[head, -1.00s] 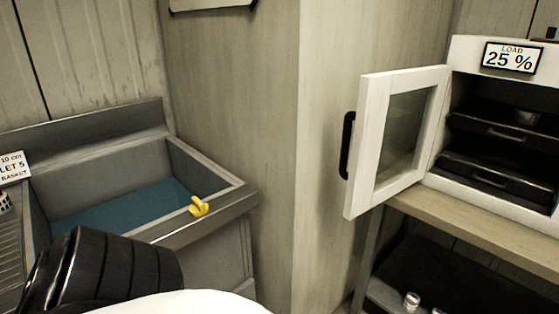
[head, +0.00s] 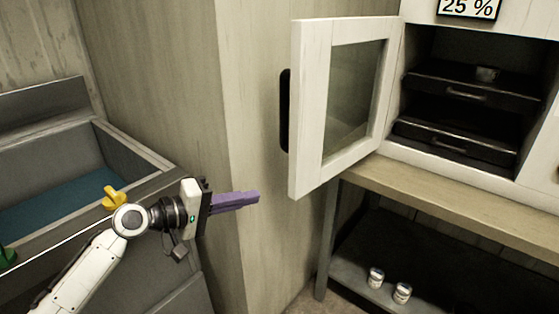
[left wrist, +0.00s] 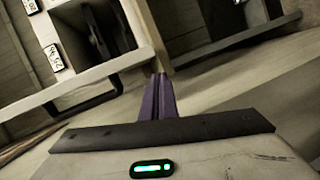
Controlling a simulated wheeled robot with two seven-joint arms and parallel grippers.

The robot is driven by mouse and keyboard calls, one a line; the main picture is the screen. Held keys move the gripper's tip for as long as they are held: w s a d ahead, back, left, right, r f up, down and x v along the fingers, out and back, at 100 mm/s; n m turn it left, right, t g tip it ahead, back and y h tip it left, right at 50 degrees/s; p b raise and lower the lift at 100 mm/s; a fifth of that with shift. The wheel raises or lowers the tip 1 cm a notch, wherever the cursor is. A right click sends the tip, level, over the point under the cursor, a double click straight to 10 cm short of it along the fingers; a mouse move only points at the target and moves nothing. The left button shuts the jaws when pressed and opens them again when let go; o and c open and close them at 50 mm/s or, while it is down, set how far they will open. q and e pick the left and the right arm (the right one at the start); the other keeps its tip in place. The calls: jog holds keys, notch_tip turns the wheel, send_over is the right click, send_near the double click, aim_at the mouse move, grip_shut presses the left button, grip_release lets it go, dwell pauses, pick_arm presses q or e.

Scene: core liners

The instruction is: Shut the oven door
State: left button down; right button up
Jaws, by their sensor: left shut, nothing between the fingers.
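The white oven (head: 470,22) stands on a wooden bench, and its cavity is open. Its door (head: 310,110), with a glass window and a black handle (head: 285,110), is swung wide open to the left. Inside are two dark trays (head: 460,88), one above the other, with a small cup on the upper one. My left gripper (head: 257,195) has purple fingers, which are shut and empty. It is left of and lower than the door, apart from it. The fingers also show in the left wrist view (left wrist: 158,90). My right gripper is not in view.
A grey sink (head: 130,150) with blue inside and a yellow tap handle (head: 114,197) is at the left, close to my left arm. A wooden wall panel stands behind the door. The bench top (head: 450,205) is clear; two small jars (head: 402,292) stand on the lower shelf.

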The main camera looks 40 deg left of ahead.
pick_arm(q)
jog(key=n+t+h, duration=0.1)
jog(key=t+h, duration=0.1)
send_near(281, 145)
jog(key=s+d+r, duration=0.1)
jog(key=s, duration=0.1)
jog(key=shift+d+r+p+x, duration=0.1)
jog(key=shift+p+x, duration=0.05)
jog(key=shift+x, duration=1.5)
jog(key=shift+d+r+p+x, duration=0.1)
jog(key=shift+d+p+x, duration=0.1)
jog(key=shift+x, duration=1.4)
jog(key=shift+d+r+p+x, duration=0.1)
jog(key=shift+p+x, duration=0.05)
jog(key=shift+x, duration=1.5)
jog(key=shift+s, duration=0.1)
